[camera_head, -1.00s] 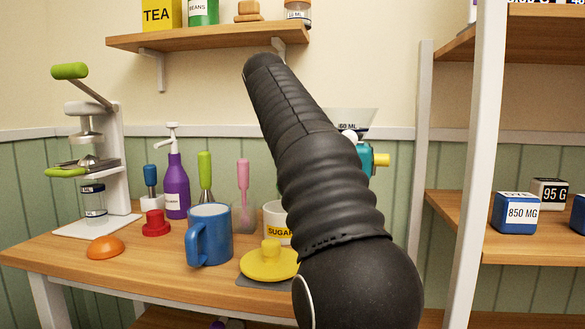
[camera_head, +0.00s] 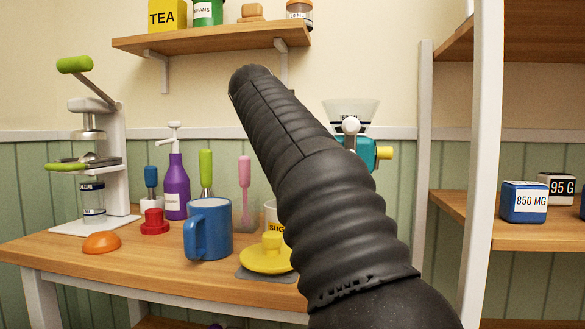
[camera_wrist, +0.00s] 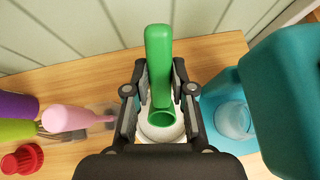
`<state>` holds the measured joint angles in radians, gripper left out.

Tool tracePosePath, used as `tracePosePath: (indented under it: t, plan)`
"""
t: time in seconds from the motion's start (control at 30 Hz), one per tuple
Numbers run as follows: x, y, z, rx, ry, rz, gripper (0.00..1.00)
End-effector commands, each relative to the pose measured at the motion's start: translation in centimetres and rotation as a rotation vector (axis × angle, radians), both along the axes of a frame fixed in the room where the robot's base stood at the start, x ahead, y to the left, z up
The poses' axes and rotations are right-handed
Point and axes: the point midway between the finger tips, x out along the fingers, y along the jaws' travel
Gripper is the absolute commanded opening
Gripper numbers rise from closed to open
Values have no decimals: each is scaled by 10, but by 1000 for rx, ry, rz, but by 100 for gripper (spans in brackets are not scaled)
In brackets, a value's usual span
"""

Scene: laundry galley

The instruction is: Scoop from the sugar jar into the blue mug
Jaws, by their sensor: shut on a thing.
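The blue mug (camera_head: 212,232) stands upright on the wooden table, its handle towards the left front. In the wrist view my gripper (camera_wrist: 158,98) is shut on a green scoop (camera_wrist: 159,60). The scoop's round end lies over the white jar's round top (camera_wrist: 162,131); I cannot tell how deep it is. My gripper is hidden in the head view.
A yellow lid (camera_head: 266,258) lies on a grey mat in front of the jar. A teal machine (camera_head: 366,153) stands close on the right. A pink-handled tool (camera_head: 244,172), purple bottle (camera_head: 176,186) and red object (camera_head: 154,222) stand left. An orange dome (camera_head: 101,242) lies at the front left.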

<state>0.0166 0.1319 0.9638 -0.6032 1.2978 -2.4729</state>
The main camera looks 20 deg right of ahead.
Motion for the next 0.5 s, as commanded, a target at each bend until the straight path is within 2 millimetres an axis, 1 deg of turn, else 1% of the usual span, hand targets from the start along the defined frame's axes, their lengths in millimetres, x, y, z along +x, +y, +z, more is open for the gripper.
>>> tracePosePath:
  t: [0.03, 0.17, 0.5]
  plan:
    - [-1, 2, -4, -13, -14, 3, 0]
    - [-2, 2, -6, -22, -23, 1, 0]
    - [-5, 4, -27, -22, -21, 1, 0]
